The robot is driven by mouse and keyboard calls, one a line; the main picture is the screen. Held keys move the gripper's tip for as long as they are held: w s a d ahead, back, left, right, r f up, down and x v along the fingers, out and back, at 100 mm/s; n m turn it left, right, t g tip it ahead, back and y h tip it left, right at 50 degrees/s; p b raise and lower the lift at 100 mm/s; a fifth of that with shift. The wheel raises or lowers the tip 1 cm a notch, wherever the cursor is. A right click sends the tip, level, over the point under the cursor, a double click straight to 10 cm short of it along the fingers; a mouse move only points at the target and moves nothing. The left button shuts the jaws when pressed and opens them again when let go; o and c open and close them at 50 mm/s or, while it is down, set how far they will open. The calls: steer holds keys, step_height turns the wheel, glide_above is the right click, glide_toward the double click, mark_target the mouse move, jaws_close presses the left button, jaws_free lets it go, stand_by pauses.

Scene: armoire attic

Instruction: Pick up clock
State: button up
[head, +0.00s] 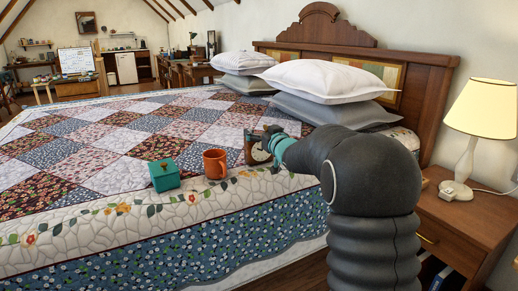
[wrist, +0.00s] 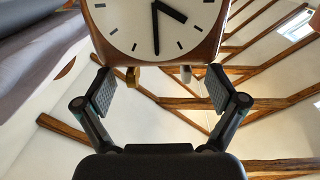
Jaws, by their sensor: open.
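The clock is a wooden-cased thing with a white face and black hands. In the head view the clock (head: 257,153) stands on the bed, partly hidden by my gripper (head: 272,142). In the wrist view the clock (wrist: 155,28) fills the top middle, its upper part cut off by the frame. My gripper (wrist: 161,90) is open, with one finger pad on each side near the clock's lower edge. A gap shows between the pads in the wrist view. I cannot tell whether either pad touches the case.
An orange mug (head: 215,164) stands on the patchwork quilt (head: 120,140) just left of the clock. A teal box (head: 164,176) sits further left. Pillows (head: 325,80) lie behind, against the wooden headboard (head: 425,85). A nightstand (head: 470,222) with a lamp (head: 484,110) stands at right.

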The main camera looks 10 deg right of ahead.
steer(key=shift+x, duration=0.9)
jaws_close()
steer(key=shift+r, duration=0.15)
